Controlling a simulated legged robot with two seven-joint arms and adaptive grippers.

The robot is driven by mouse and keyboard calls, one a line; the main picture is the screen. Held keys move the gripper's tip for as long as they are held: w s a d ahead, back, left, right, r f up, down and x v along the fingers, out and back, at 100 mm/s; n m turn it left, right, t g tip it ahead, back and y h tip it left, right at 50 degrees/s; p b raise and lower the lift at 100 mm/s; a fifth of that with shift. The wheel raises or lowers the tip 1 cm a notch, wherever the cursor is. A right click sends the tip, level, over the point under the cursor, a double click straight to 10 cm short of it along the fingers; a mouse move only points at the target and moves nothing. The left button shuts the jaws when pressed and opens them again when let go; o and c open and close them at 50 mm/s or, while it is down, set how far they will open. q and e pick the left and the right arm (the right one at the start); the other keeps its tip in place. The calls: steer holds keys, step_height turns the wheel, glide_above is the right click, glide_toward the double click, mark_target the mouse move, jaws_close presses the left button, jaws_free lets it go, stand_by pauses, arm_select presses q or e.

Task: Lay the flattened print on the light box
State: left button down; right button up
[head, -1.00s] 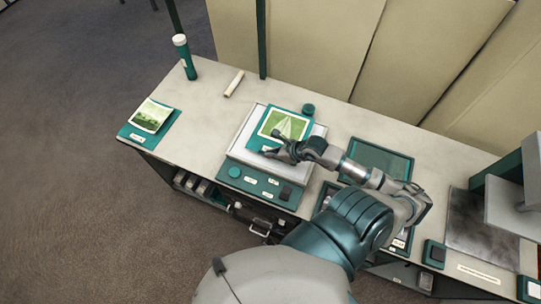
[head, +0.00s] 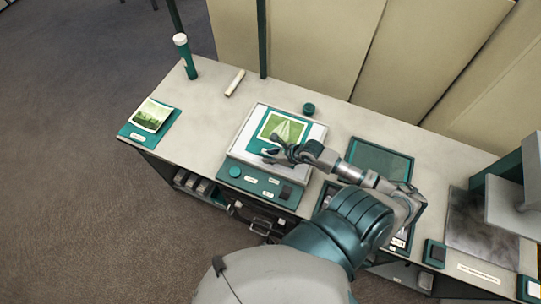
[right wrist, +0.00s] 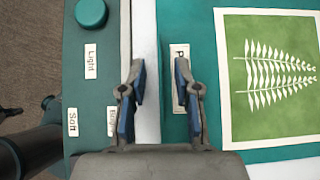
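The print (head: 284,128), a pale-bordered green sheet with a white fern, is on a teal board (head: 257,143). The board lies on the white top of the light box (head: 243,141), with white showing around it. My right gripper (head: 270,149) is at the board's near edge. In the right wrist view my right gripper (right wrist: 160,90) is open, with a clear gap between its fingers. One finger is above the white top, the other above the teal board beside a partly hidden label. The print (right wrist: 270,75) lies flat to the right. My left gripper is out of view.
A teal board with a curled green picture (head: 152,115) lies at the left. A teal cylinder (head: 185,56), a pale roll (head: 235,83) and a round teal piece (head: 308,109) stand or lie behind. A teal tray (head: 379,161) is right of the light box.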

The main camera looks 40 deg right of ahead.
steer(key=p+v, duration=0.1)
steer(key=v, duration=1.1)
steer(key=shift+s, duration=0.1)
